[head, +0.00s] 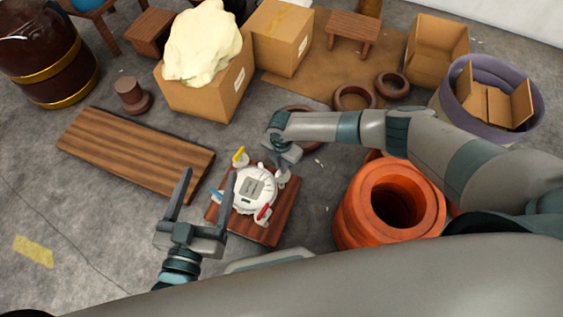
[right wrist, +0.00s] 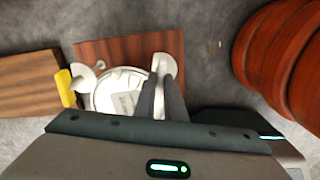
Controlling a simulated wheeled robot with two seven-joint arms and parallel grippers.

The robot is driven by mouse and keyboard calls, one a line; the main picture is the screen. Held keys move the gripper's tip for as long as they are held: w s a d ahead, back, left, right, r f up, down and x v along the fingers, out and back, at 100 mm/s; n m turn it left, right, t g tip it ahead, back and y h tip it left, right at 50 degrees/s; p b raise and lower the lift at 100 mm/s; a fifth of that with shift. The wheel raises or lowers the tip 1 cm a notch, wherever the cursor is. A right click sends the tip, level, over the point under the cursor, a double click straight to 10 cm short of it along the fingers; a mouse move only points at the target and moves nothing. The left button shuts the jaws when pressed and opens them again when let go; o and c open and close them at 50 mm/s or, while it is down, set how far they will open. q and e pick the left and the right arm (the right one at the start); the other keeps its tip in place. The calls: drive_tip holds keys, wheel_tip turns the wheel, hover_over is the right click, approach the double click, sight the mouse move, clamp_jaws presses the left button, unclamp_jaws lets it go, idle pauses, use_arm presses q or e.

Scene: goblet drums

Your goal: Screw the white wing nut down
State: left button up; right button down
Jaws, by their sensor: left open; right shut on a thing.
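A round white drum-like piece with a grey label (head: 254,187) lies on a small reddish-brown wooden board (head: 240,228). Wing nuts sit around its rim: yellow (head: 240,155), blue (head: 216,194), red (head: 263,212) and white (head: 284,182). My right gripper (head: 280,166) is shut on the white wing nut at the right side, reaching it from above. In the right wrist view the fingers (right wrist: 163,85) hide part of the white wing nut (right wrist: 165,64). My left gripper (head: 208,173) is open and empty, its fingers pointing up the picture beside the board's left edge.
An orange ringed pot (head: 390,205) stands close to the right of the board, below my right arm. A long wooden plank (head: 135,152) lies to the left. Cardboard boxes (head: 280,38) and dark rings (head: 354,97) are behind.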

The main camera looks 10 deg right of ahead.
drive_tip(key=m+p, duration=0.2)
drive_tip(key=m, duration=0.1)
drive_tip(key=shift+r+m, duration=0.15)
drive_tip(key=shift+m, duration=0.15)
drive_tip(key=m+p, duration=0.2)
drive_tip(key=m, duration=0.1)
drive_tip(key=shift+m, duration=0.3)
drive_tip(key=m+p, duration=0.2)
drive_tip(key=m, duration=0.2)
drive_tip(key=shift+s+m, duration=0.1)
drive_tip(key=shift+m, duration=0.2)
use_arm(q)
drive_tip(key=s+a+f+g+y+p, duration=0.2)
drive_tip(key=s+a+f+g+y, duration=0.3)
drive_tip(key=s+a+f+g, duration=0.4)
wheel_tip(320, 180, down, 4)
drive_tip(key=a+g, duration=0.1)
drive_tip(key=g, duration=0.1)
drive_tip(key=shift+s+a+r+n+g, duration=0.2)
drive_tip(key=shift+s+a+n+g, duration=0.1)
drive_tip(key=shift+a+n, duration=0.1)
use_arm(e)
drive_tip(key=m, duration=0.5)
drive_tip(key=shift+d, duration=0.1)
drive_tip(key=shift+m, duration=0.3)
drive_tip(key=c, duration=1.8)
unclamp_jaws()
use_arm(q)
drive_tip(key=shift+p, duration=0.3)
